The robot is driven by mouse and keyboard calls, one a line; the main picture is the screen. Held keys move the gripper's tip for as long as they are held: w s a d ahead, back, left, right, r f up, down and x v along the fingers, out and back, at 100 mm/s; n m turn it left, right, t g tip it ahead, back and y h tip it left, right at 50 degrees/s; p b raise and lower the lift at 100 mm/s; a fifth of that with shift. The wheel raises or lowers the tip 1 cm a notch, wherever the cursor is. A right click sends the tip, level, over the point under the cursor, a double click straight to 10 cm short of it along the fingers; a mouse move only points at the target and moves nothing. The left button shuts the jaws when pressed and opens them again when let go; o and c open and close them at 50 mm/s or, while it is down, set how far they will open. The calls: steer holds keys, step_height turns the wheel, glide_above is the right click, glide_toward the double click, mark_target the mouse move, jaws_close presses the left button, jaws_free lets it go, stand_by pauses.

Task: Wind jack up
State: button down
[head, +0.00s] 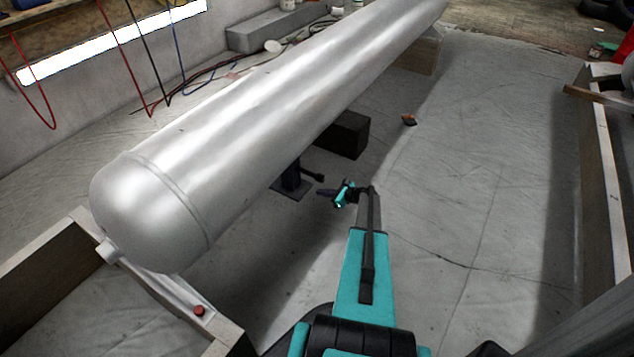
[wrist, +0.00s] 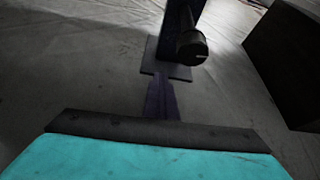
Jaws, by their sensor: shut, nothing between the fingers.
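The jack (head: 291,178) is a dark post on a flat square base plate, under the near part of the long silver tank (head: 250,95). Its crank handle (head: 312,176) sticks out to the right. In the wrist view the jack's post (wrist: 182,18) rises from its plate, and the round dark end of the handle (wrist: 192,47) faces me. My gripper (head: 324,192) is just right of and nearer than the handle, apart from it. In the wrist view its narrow dark fingers (wrist: 160,80) are together and empty, below the handle end. The jack's top is hidden by the tank.
A black block (head: 343,134) stands behind the jack; it fills the right edge of the wrist view (wrist: 290,60). A wooden frame (head: 170,300) lies at the near left, another timber (head: 600,170) at the right. A small brown object (head: 409,119) lies on the otherwise open sheeted floor.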

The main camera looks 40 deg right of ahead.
steer(key=s+a+r+m+y+p, duration=0.1)
steer(key=s+a+r+m+y, duration=0.1)
steer(key=a+m, duration=0.3)
steer(key=shift+r+y, duration=0.7)
steer(key=shift+r, duration=0.2)
steer(key=c, duration=2.5)
jaws_free()
steer(key=shift+a, duration=0.1)
steer(key=o, duration=1.2)
steer(key=shift+c, duration=0.2)
